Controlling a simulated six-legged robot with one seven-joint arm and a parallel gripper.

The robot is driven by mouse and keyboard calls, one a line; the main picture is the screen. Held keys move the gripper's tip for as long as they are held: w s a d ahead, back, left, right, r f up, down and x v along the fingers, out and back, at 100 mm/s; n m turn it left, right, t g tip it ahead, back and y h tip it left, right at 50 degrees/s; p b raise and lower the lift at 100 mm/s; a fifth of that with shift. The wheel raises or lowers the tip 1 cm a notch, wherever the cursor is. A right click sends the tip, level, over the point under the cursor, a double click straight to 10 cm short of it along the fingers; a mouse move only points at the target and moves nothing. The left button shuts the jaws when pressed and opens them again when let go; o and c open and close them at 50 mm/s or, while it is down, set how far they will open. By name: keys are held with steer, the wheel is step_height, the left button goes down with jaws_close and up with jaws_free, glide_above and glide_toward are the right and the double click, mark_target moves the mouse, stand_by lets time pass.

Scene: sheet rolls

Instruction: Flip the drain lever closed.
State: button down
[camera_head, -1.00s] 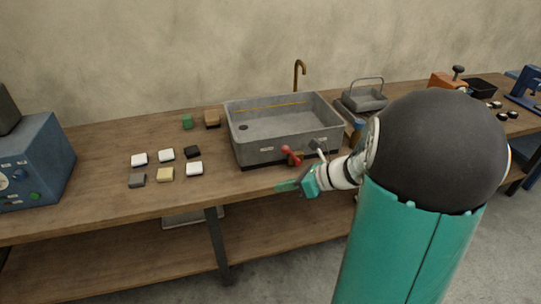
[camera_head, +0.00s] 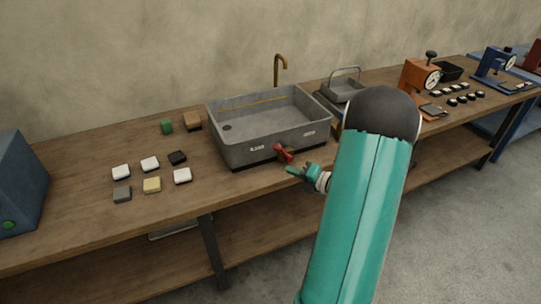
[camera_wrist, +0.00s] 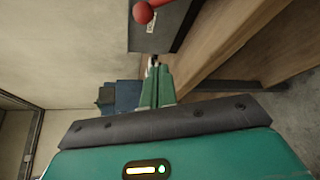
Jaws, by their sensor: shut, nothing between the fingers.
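A grey open basin (camera_head: 240,148) stands on the wooden bench, with a dark drain hole (camera_head: 227,127) in its floor. A red drain lever (camera_head: 281,152) is on the basin's front wall, low and right of centre; its knob is at the upper left of its arm. My gripper (camera_head: 290,169) is shut and empty, just in front of the lever, slightly lower and to the right. No contact is visible. In the wrist view, the red knob (camera_wrist: 143,13) is at the top, beyond my shut fingertips (camera_wrist: 154,62), and apart from them.
Several small blocks, such as a white block (camera_head: 182,176), lie on the bench left of the basin. A brass tap (camera_head: 279,68) rises behind it. A grey tray with a handle (camera_head: 343,90) and an orange press (camera_head: 420,77) stand to the right. The bench front edge is close to my gripper.

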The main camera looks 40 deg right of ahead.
mark_target(284, 152)
steer(key=shift+s+d, duration=0.15)
steer(key=shift+d, duration=0.05)
steer(key=x, duration=0.9)
steer(key=shift+w+a+f, duration=0.1)
steer(key=shift+w+f, duration=0.1)
steer(key=shift+w, duration=0.1)
steer(key=d, duration=0.1)
steer(key=d+r, duration=0.1)
steer(key=d, duration=0.1)
steer(key=shift+d+r, duration=0.3)
steer(key=shift+r, duration=0.05)
steer(key=shift+d, duration=0.1)
steer(key=shift+d+r+m, duration=0.1)
steer(key=shift+r+m, duration=0.1)
steer(key=shift+m, duration=0.1)
